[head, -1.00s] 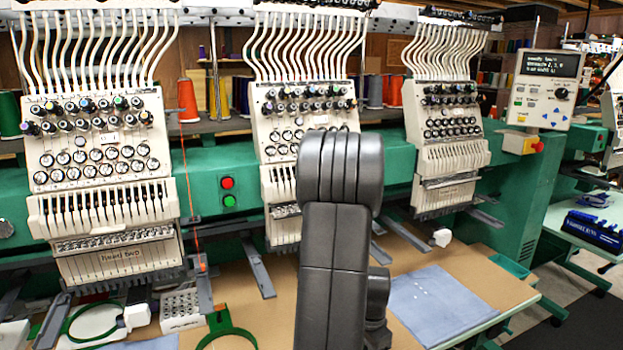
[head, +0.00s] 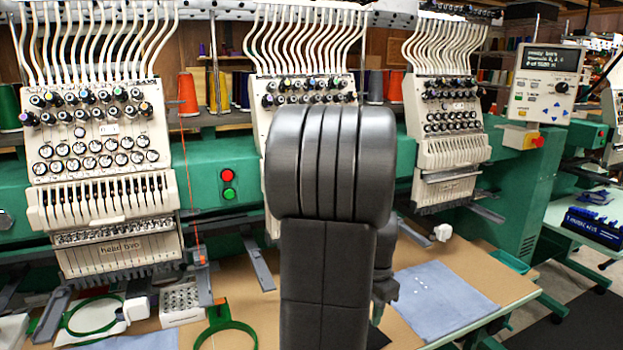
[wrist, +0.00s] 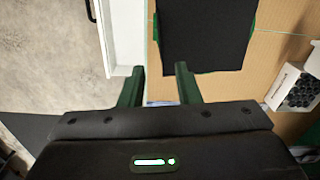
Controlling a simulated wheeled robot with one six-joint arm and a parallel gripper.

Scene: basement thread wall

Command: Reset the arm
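My arm rises in the middle of the head view and hides part of the middle embroidery head (head: 265,130). In the head view, my gripper is mostly hidden behind the arm. In the wrist view my gripper (wrist: 158,82) shows two dark green fingers, spread apart with nothing between them. Beyond the fingers are the edge of the tan table (wrist: 270,65) and a black cloth (wrist: 205,35) lying on it.
Embroidery heads (head: 100,150) line the green machine beam. Green hoops (head: 225,330), a white box (head: 180,303) and a blue cloth (head: 440,300) lie on the table. A control panel (head: 545,85) stands at right. Grey floor (wrist: 45,55) shows beyond the table edge.

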